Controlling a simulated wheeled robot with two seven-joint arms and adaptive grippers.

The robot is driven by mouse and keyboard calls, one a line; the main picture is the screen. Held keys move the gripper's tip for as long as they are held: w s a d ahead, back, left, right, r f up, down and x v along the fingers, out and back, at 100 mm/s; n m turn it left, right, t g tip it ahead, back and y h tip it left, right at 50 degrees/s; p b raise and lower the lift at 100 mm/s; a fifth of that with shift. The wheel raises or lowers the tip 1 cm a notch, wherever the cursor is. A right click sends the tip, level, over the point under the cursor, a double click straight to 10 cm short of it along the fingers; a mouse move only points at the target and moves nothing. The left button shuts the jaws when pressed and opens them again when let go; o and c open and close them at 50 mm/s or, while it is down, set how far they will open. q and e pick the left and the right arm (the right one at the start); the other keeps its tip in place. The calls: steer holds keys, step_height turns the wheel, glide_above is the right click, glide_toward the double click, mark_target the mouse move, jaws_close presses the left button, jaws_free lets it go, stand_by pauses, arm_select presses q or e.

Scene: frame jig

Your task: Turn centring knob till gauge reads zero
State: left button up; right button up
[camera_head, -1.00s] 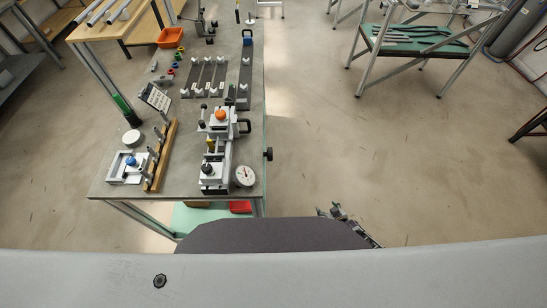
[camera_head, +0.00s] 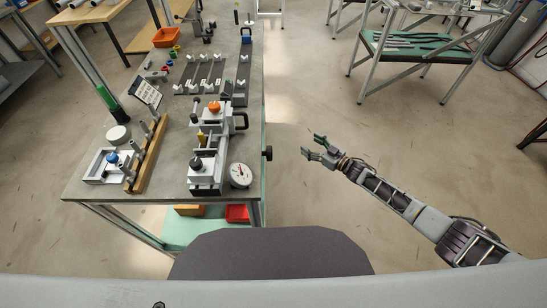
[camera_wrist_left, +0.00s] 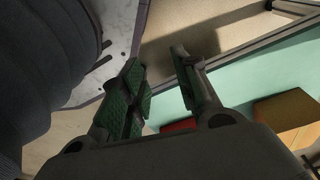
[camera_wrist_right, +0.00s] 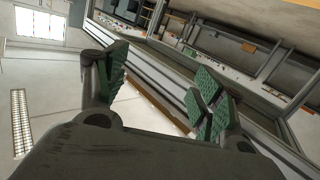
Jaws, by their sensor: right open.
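The jig (camera_head: 208,150) stands near the right front of the grey table. The white dial gauge (camera_head: 241,175) is at its front right corner; its reading is too small to make out. A black knob (camera_head: 267,153) sticks out at the table's right edge. An orange knob (camera_head: 214,107) and a black knob (camera_head: 196,163) sit on the jig. No label shows which is the centring knob. My right gripper (camera_head: 311,145) is open and empty, right of the edge knob and apart from it. My left gripper (camera_wrist_left: 158,62) is open and empty in the left wrist view; the head view does not show it.
A wooden rack (camera_head: 150,155) with grey posts and a white fixture (camera_head: 104,166) stand left of the jig. A sign (camera_head: 147,92) stands behind them. A red bin (camera_head: 237,213) sits on the lower shelf.

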mark_target(266, 153)
steer(key=s+a+r+n+g+y+b, duration=0.3)
steer(key=a+r+n+g+y+b, duration=0.15)
steer(key=r+b, duration=0.2)
arm_select(q)
steer(key=w+d+r+b, duration=0.2)
steer(key=w+b, duration=0.3)
steer(key=w, duration=0.1)
steer(key=shift+w, duration=0.4)
arm_select(e)
steer(key=s+d+r+n+g+y, duration=0.2)
steer(key=s+r+n+g, duration=0.1)
steer(key=s+g, duration=0.4)
steer(key=shift+s+n, duration=0.35)
steer(key=shift+s, duration=0.1)
arm_select(q)
steer(key=shift+d, duration=0.15)
arm_select(e)
steer(key=shift+a+r+g, duration=0.1)
steer(key=shift+a+g, duration=0.05)
steer(key=shift+g, duration=0.1)
